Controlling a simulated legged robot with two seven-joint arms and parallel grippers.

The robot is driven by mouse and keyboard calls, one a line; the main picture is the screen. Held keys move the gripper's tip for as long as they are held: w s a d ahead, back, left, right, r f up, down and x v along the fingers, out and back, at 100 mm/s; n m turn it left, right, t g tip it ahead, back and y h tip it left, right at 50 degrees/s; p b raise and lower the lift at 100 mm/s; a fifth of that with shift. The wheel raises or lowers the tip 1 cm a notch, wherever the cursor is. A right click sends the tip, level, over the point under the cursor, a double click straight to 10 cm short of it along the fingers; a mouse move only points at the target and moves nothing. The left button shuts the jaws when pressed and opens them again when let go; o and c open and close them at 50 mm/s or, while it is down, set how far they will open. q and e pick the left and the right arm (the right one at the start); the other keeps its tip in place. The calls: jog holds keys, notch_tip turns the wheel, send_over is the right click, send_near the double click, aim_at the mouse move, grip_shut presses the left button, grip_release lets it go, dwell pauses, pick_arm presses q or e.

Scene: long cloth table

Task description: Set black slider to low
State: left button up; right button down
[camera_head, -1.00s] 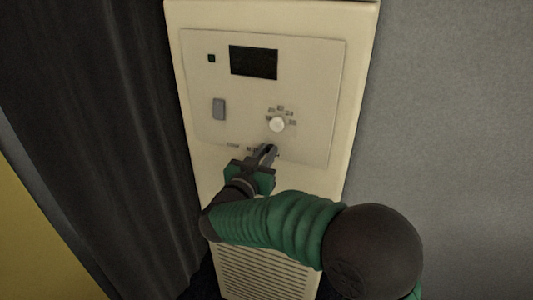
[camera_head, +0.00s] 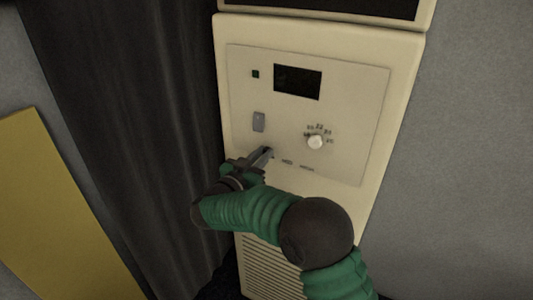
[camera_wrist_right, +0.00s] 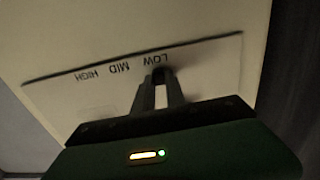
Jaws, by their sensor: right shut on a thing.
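The cream control panel (camera_head: 345,110) is in front of me in the head view. My right gripper (camera_head: 268,151) reaches its lower left part, below the grey switch, and is shut on the black slider. In the right wrist view the small dark slider (camera_wrist_right: 160,71) sits between the fingertips, right beside the LOW label (camera_wrist_right: 155,59). The MID label (camera_wrist_right: 120,67) and HIGH label (camera_wrist_right: 88,76) are clear of the fingers there. The fingers largely cover the slider in the head view. My left gripper is not in view.
A round white knob (camera_head: 315,142) with numbers around it is to the right of the gripper. A grey switch (camera_head: 259,121) is just above it, and a dark display (camera_head: 298,82) is higher. A dark curtain (camera_head: 130,120) hangs close on the left.

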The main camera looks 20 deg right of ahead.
jog(key=shift+r, duration=0.1)
jog(key=c, duration=1.7)
grip_release()
jog(key=shift+d, duration=0.1)
jog(key=shift+o, duration=1.2)
jog(key=shift+w, duration=0.2)
jog(key=shift+o, duration=0.5)
jog(key=shift+w+a, duration=0.1)
jog(key=shift+a, duration=0.4)
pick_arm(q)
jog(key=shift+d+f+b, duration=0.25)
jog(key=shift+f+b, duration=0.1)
pick_arm(e)
jog(key=v, duration=1.7)
jog(key=shift+d+f, duration=0.15)
jog(key=shift+f, duration=0.05)
